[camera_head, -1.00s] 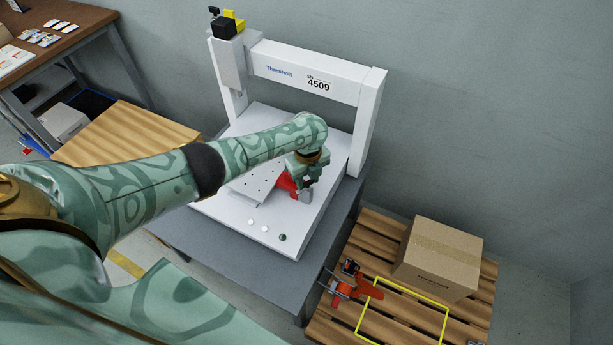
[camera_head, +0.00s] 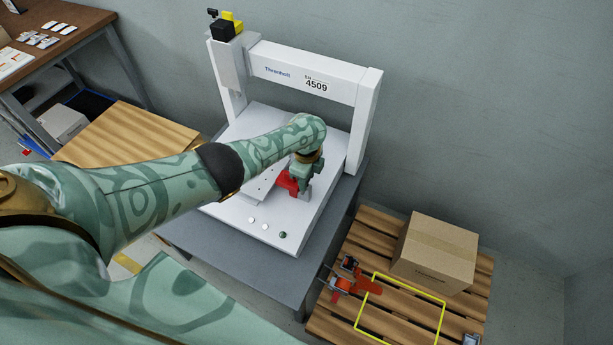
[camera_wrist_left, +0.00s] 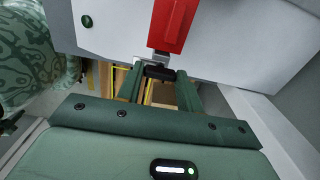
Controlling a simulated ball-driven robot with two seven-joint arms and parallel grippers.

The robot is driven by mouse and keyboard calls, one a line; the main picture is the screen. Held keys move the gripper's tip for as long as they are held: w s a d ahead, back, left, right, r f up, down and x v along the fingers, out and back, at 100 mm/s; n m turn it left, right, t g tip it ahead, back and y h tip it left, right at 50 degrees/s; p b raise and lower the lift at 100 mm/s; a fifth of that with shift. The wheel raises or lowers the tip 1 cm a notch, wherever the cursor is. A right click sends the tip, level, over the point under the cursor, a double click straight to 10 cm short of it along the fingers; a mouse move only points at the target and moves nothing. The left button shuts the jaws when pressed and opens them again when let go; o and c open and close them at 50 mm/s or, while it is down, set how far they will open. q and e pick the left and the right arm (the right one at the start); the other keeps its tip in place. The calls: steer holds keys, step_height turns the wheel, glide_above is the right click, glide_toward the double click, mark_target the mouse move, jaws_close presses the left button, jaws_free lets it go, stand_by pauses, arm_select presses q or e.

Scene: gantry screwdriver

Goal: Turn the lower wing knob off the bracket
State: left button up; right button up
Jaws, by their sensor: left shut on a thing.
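The red bracket (camera_head: 287,181) is on the white bed of the gantry machine, partly hidden by my left arm. In the left wrist view the bracket (camera_wrist_left: 174,24) comes down from the top, with a small grey part at its lower end. The dark wing knob (camera_wrist_left: 160,72) is just below that grey part, between my left fingertips. My left gripper (camera_head: 303,187) is at the bracket; in the left wrist view the gripper (camera_wrist_left: 160,76) is shut on the knob. I cannot tell how far the knob is threaded. My right gripper is not in view.
The white gantry (camera_head: 305,78) stands over the bed (camera_head: 313,228), on a grey table (camera_head: 240,255). Several small round pieces lie near the bed's front edge.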

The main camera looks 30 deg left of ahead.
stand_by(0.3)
arm_select(q)
steer(key=o, duration=0.7)
step_height(320, 180, up, 16)
steer(key=p, duration=1)
steer(key=shift+r, duration=0.15)
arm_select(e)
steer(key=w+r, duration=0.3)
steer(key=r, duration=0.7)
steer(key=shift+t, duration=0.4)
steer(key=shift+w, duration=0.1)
